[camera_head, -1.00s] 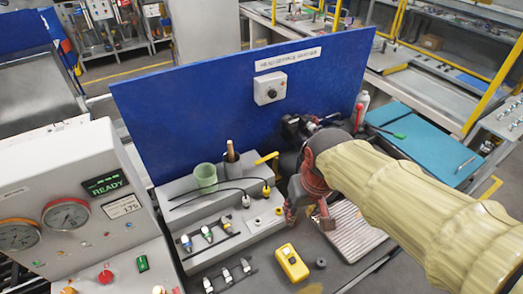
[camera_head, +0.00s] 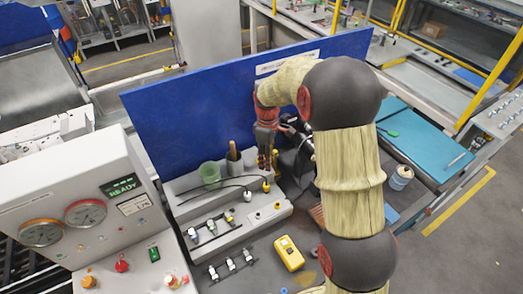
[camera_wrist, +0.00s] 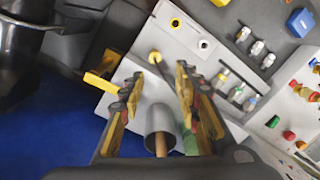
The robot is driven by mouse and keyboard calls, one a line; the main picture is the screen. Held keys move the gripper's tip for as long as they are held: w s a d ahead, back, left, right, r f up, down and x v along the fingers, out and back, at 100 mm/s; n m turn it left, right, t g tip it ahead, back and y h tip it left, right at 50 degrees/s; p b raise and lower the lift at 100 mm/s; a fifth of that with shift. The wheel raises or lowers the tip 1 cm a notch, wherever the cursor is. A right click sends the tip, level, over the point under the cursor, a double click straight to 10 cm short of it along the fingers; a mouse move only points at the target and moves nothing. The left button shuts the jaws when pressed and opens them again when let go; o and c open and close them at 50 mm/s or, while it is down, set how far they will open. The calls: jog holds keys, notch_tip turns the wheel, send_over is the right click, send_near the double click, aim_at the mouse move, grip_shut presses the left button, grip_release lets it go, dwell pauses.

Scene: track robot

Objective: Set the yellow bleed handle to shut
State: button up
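The yellow bleed handle (camera_wrist: 102,82) shows in the wrist view on the side of the grey block, just left of my left finger. Its near end lies close to that finger; I cannot tell whether they touch. My gripper (camera_wrist: 158,84) is open, fingers pointing towards the block, with nothing gripped between them. In the head view my gripper (camera_head: 267,152) is over the back right of the grey block (camera_head: 235,208), in front of the blue panel, and largely hides the handle. I cannot read the handle's setting from these views.
A grey cylinder (camera_wrist: 160,122) with a wooden stick stands below the finger gap in the wrist view. A green cup (camera_head: 209,174), cables and several connectors sit on the block. The blue panel (camera_head: 190,115) rises behind. A yellow meter (camera_head: 289,253) lies in front.

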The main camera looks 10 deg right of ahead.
jog(key=w+n, duration=0.2)
jog(key=w, duration=0.1)
jog(key=w+n, duration=0.2)
jog(key=n, duration=0.1)
jog(key=w+n, duration=0.2)
jog(key=w, duration=0.1)
jog(key=shift+w+a+r+n+t, duration=0.2)
jog(key=shift+w+r+n+t, duration=0.1)
jog(key=shift+w+r+t, duration=0.1)
jog(key=n, duration=0.3)
jog(key=shift+f+n, duration=0.2)
jog(key=shift+n, duration=0.2)
jog(key=shift+f, duration=3.55)
jog(key=shift+c, duration=0.4)
jog(key=c, duration=0.7)
grip_shut()
